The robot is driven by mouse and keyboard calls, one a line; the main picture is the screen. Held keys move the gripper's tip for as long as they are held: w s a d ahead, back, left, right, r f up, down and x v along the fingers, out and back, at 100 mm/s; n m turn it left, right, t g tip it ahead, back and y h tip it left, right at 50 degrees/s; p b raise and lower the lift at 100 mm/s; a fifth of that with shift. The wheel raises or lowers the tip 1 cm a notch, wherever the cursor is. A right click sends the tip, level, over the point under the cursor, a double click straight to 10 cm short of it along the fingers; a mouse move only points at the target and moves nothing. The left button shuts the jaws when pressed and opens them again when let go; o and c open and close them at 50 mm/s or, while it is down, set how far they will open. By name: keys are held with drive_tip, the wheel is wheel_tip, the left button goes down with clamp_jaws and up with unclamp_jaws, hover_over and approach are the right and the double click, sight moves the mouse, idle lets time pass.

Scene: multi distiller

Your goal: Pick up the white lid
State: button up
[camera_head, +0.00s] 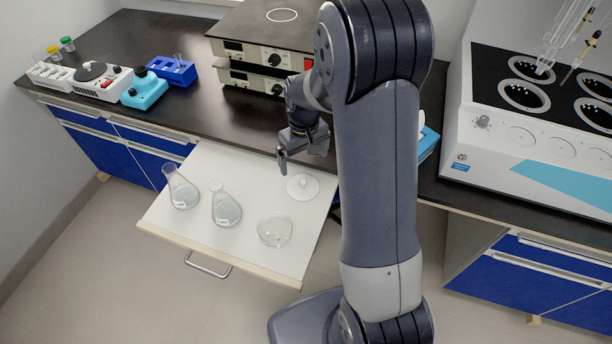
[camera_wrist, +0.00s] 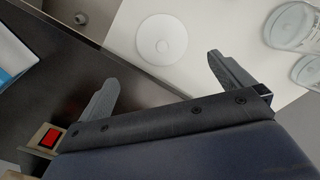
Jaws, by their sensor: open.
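The white lid (camera_head: 303,186) is a flat round disc with a small knob on top. It lies on the pulled-out white drawer board (camera_head: 262,179), near the right back corner. It also shows in the wrist view (camera_wrist: 161,39), upper middle. My gripper (camera_head: 296,163) is above the board, a little up and left of the lid in the head view. In the wrist view its two fingers (camera_wrist: 160,85) are spread wide with nothing between them, and the lid lies beyond the fingertips, not touching them.
Two glass flasks (camera_head: 181,190) (camera_head: 226,207) and a clear dish (camera_head: 274,229) share the board with the lid. Instruments with a red switch (camera_head: 268,52) stand on the dark bench (camera_head: 170,115) behind. A blue box (camera_head: 427,143) is to the right.

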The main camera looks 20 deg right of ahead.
sight(304, 183)
drive_tip(key=f, duration=0.3)
drive_tip(key=f+p, duration=0.1)
drive_tip(key=f, duration=0.6)
drive_tip(key=shift+s+a+f, duration=0.1)
drive_tip(key=shift+s+f, duration=0.1)
drive_tip(key=shift+s, duration=0.15)
drive_tip(key=c, duration=0.8)
drive_tip(key=shift+r, duration=0.15)
